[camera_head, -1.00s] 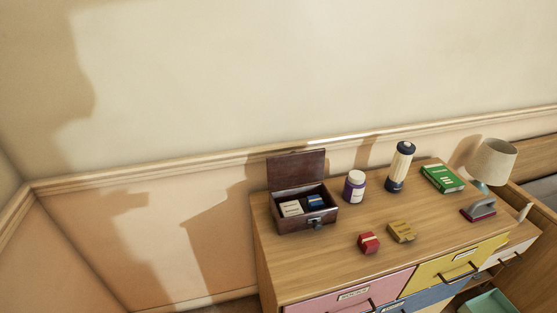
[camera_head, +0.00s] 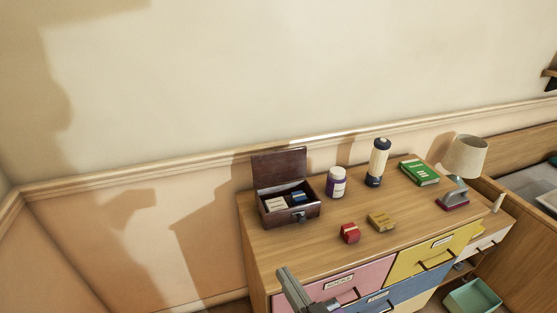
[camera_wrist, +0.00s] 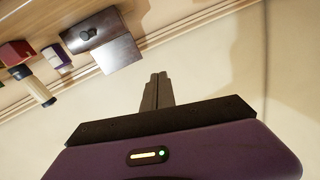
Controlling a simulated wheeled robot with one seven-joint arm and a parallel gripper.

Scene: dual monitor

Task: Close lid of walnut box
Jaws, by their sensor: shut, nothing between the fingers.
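The dark brown walnut box (camera_head: 290,219) stands on the left part of the dresser top. Its lid (camera_head: 279,168) is open, standing up at the back near the wall. A white item and a blue item lie inside, and a latch is on its front. My gripper (camera_head: 282,270) shows at the bottom of the head view, in front of the dresser and apart from the box. In the wrist view, my gripper (camera_wrist: 158,76) is shut and empty, with the box (camera_wrist: 92,28) and its lid (camera_wrist: 115,54) at upper left.
Right of the box stand a purple-and-white jar (camera_head: 336,182), a dark-capped bottle (camera_head: 377,163), a green book (camera_head: 419,172) and a lamp (camera_head: 464,158). A red block (camera_head: 350,233) and a yellow-brown block (camera_head: 382,221) lie nearer the front. The dresser top (camera_head: 280,252) before the box is clear.

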